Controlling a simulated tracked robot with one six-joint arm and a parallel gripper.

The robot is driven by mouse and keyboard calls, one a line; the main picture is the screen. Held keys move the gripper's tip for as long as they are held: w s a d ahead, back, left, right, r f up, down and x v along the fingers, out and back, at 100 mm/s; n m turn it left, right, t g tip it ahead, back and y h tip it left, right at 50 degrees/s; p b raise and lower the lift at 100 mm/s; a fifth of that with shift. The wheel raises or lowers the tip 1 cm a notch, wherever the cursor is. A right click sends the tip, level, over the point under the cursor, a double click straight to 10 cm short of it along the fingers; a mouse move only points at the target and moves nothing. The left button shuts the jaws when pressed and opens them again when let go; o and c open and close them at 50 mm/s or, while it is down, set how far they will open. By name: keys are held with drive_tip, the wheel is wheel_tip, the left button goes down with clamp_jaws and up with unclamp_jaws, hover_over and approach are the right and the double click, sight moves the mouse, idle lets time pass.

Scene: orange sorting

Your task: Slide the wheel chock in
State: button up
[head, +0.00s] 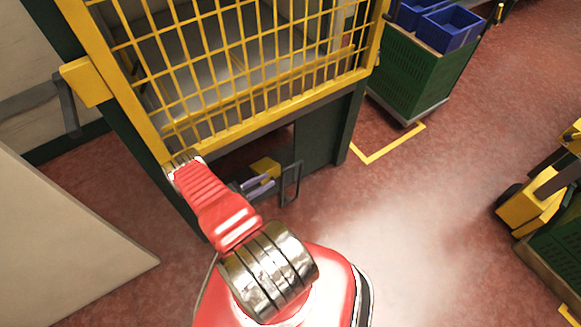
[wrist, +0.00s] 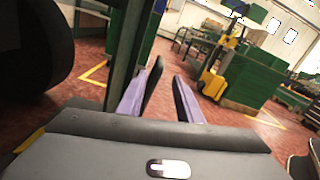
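A yellow block-like piece (head: 265,168), possibly the wheel chock, shows in the head view in the dark opening under the yellow mesh cage, just beyond my gripper. My gripper (head: 258,184) is low in front of that opening, with its lavender fingers partly hidden by my arm. In the wrist view, my gripper (wrist: 166,82) has its two lavender fingers with black pads apart, and nothing shows between them. A dark round wheel-like shape (wrist: 32,48) is at the left of the wrist view. I cannot make out the chock's full shape.
The yellow mesh cage (head: 240,70) stands on a dark green frame close to my arm. A dark handle-like loop (head: 290,184) is right of my gripper. A green cart (head: 412,75) holds blue bins (head: 452,28). Red floor at the right is clear up to a yellow vehicle (head: 535,195).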

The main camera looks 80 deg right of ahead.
sight(286, 170)
drive_tip(key=x, duration=1.3)
drive_tip(key=shift+s+d, duration=0.2)
drive_tip(key=shift+s, duration=0.05)
clamp_jaws()
drive_tip(key=shift+s+a, duration=0.1)
